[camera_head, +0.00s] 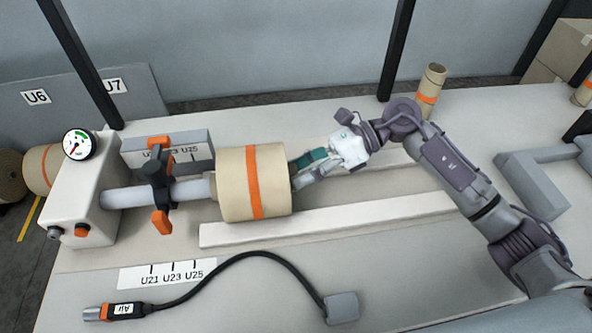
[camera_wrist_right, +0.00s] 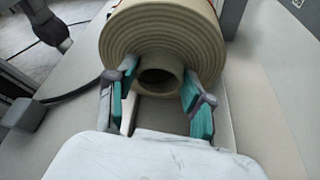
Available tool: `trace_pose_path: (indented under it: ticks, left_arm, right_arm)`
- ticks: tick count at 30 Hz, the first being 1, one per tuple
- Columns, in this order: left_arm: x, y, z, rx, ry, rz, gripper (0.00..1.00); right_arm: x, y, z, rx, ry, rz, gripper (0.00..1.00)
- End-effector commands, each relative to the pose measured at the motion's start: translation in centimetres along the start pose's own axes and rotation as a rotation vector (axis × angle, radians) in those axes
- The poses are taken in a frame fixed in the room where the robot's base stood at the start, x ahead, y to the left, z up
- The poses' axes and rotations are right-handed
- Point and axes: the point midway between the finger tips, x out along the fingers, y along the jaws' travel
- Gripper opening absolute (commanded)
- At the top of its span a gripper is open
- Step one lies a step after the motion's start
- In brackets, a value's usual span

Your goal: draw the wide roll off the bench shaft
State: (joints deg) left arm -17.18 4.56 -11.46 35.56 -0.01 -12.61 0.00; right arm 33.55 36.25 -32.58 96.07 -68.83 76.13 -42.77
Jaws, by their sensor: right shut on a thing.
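The wide roll (camera_head: 233,185) is a tan kraft roll with an orange band, lying with its axis across the bench. The grey bench shaft (camera_head: 130,195) comes out of the pale block at left and meets the roll's left face. How far it reaches inside is hidden. My right gripper (camera_head: 303,168) is at the roll's right end. In the right wrist view its teal-padded fingers (camera_wrist_right: 160,92) are on either side of the roll's protruding core (camera_wrist_right: 160,76), shut on it. The core's opening looks dark and hollow. My left gripper is not in view.
A black clamp with orange handles (camera_head: 160,180) sits around the shaft. White rails (camera_head: 330,219) run rightward beside the roll. An air hose (camera_head: 235,257) lies in front. A small roll (camera_head: 431,85) stands at the back. A pressure gauge (camera_head: 79,145) tops the block (camera_head: 85,195).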

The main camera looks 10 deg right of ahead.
Motion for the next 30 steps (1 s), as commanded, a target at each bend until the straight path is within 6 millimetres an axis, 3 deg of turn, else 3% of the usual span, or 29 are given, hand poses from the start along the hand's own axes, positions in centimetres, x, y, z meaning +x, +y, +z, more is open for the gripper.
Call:
trace_pose_path:
  ticks: [30]
  left_arm:
    - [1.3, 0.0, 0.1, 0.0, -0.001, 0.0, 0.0]
  right_arm:
    - [-2.7, 0.0, -1.0, -0.002, -0.001, -0.002, 0.03]
